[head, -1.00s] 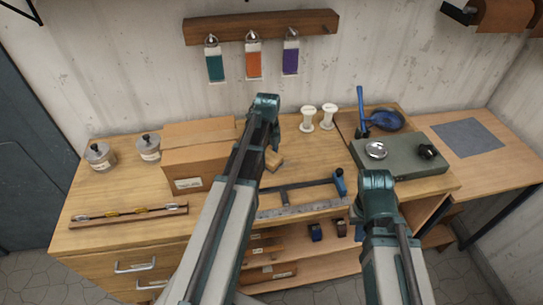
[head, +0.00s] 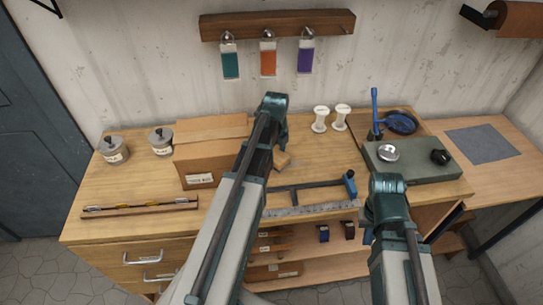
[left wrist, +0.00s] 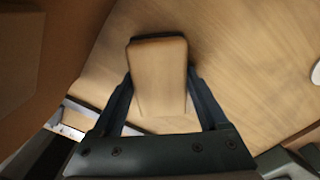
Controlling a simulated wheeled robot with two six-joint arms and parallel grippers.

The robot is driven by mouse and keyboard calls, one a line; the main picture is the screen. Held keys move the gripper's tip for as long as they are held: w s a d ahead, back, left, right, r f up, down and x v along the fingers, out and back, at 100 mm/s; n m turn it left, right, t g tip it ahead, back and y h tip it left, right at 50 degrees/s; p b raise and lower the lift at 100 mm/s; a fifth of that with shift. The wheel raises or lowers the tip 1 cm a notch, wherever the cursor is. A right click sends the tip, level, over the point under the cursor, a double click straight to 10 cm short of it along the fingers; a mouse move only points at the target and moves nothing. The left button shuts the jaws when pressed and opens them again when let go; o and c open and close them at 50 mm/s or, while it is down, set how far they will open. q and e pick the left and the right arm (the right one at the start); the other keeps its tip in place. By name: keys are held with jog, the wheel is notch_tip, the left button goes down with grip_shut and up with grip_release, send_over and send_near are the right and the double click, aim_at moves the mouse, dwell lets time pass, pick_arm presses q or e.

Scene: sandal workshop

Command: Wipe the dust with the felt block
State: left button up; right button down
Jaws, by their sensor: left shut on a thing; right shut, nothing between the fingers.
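The felt block (left wrist: 158,72) is a tan block with a darker edge, seen between the fingers of my left gripper (left wrist: 165,105) in the left wrist view. My left gripper is shut on it. In the head view the block (head: 282,160) shows partly beside my left arm, over the bench right of the cardboard box; the fingers are hidden there. I cannot tell whether the block touches the bench. My right gripper (head: 368,234) is shut and empty, mostly hidden behind its own arm at the bench's front right. I cannot make out any dust.
A cardboard box (head: 208,163) stands close left of the block. White spools (head: 320,119), a blue-handled tool (head: 350,185), a metal ruler (head: 315,208) and a grey-green slab (head: 415,163) lie to the right. Lidded jars (head: 113,150) stand at left. The front-left bench has some room.

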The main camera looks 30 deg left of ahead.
aim_at(302, 159)
pick_arm(q)
jog(key=shift+w+d, duration=0.65)
jog(key=shift+d, duration=0.25)
jog(key=shift+w+d, duration=0.5)
jog(key=shift+d, duration=0.3)
jog(key=shift+w+d, duration=0.45)
jog(key=shift+d, duration=0.3)
jog(key=shift+w+d, duration=0.6)
jog(key=shift+d, duration=0.2)
jog(key=shift+w+d, duration=0.55)
jog(key=shift+d, duration=0.2)
jog(key=shift+r, duration=0.1)
notch_tip(302, 159, up, 6)
jog(key=p, duration=0.6)
jog(key=shift+s+a, duration=0.1)
